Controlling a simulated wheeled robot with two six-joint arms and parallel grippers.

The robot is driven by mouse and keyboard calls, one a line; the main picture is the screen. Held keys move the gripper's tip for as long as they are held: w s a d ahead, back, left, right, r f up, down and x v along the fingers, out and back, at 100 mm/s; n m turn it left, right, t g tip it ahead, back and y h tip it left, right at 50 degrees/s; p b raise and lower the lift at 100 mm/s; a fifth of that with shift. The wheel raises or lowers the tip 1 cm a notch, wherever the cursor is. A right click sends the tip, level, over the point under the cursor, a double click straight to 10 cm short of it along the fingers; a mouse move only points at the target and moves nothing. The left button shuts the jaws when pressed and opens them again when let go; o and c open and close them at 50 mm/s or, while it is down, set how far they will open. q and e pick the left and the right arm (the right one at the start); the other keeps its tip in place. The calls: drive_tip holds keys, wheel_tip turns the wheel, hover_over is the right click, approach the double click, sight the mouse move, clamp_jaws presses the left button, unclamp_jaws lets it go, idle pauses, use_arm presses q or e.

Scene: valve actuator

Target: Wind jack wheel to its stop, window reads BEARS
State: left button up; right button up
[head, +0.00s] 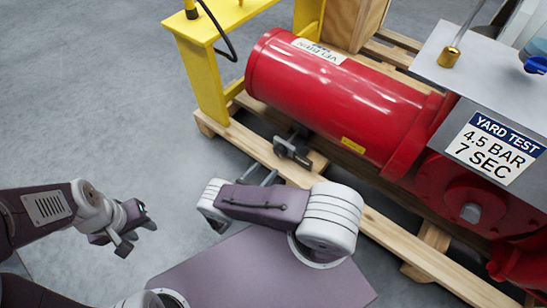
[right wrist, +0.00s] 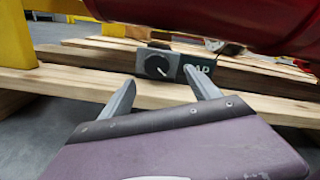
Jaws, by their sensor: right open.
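A small grey box with a round black wheel (right wrist: 157,66) stands by the pallet, ahead of my right gripper. A pale mark shows on the wheel. Beside it is a dark green plate (right wrist: 198,72) with pale letters, of which "AP" can be read; my right finger hides part of it. In the head view the grey unit (head: 293,149) lies below the red cylinder. My right gripper (right wrist: 158,80) is open and empty, its fingers pointing at the box, apparently short of the wheel. My left gripper (head: 136,232) is open and empty over the floor at the left.
The red actuator cylinder (head: 335,95) lies above the wooden pallet (head: 262,150) and overhangs the wheel. A yellow stand (head: 208,80) is at the left of the cylinder. A "YARD TEST 4.5 BAR 7 SEC" sign (head: 492,145) is at the right. The floor at the left is clear.

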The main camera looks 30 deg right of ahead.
sight(277, 152)
drive_tip(key=w+d+n+b, duration=0.1)
drive_tip(key=d, duration=0.1)
drive_tip(key=w+d+n+b, duration=0.1)
drive_tip(key=w+d+b, duration=0.1)
drive_tip(key=d, duration=0.1)
drive_tip(key=w+d+n+b, duration=0.1)
drive_tip(key=d+b, duration=0.1)
drive_tip(key=shift+w+d+f+n, duration=0.15)
drive_tip(key=shift+d+f+n, duration=0.1)
drive_tip(key=shift+d+n, duration=0.05)
drive_tip(key=shift+w+d+r, duration=0.1)
drive_tip(key=shift+w+d, duration=0.05)
drive_tip(key=shift+d, duration=0.2)
drive_tip(key=c, duration=1.4)
